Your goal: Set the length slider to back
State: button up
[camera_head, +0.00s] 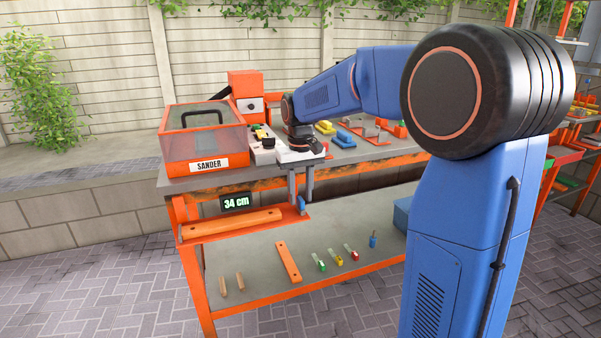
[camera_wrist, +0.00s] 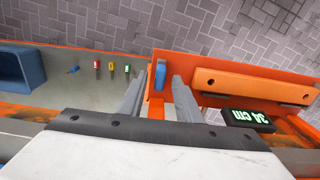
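The length slider looks to be the small blue block (camera_head: 302,205) at the right end of an orange ledge (camera_head: 297,217) on the bench front; the wrist view shows it too (camera_wrist: 160,76). A black display (camera_head: 236,202) above the ledge reads 34 cm; in the wrist view it appears upside down (camera_wrist: 247,118). My gripper (camera_head: 300,199) points down at the bench's front edge. In the wrist view its two grey fingers (camera_wrist: 158,88) are apart, one on each side of the blue block. I cannot tell whether either finger touches it.
An orange plank (camera_head: 230,226) lies on the ledge left of the block. A sander box (camera_head: 203,140) stands on the bench top (camera_head: 345,156). The lower shelf (camera_head: 260,285) holds an orange strip (camera_head: 288,262), small coloured tools and a blue bin (camera_wrist: 14,72).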

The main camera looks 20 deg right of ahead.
aim_at(301, 198)
notch_tip(301, 198, up, 17)
jog(key=shift+f, duration=0.15)
dwell(0.4)
dwell(0.3)
jog(key=s+f+t, duration=0.1)
jog(key=s+f, duration=0.2)
jog(key=s, duration=0.6)
jog(key=s+f+t, duration=0.1)
jog(key=s+f, duration=0.2)
jog(key=s, duration=0.6)
jog(key=s+d+f+t, duration=0.1)
jog(key=s+f+t, duration=0.1)
jog(key=s+f, duration=1.1)
jog(key=shift+s+f+t, duration=0.4)
jog(key=shift+s, duration=0.65)
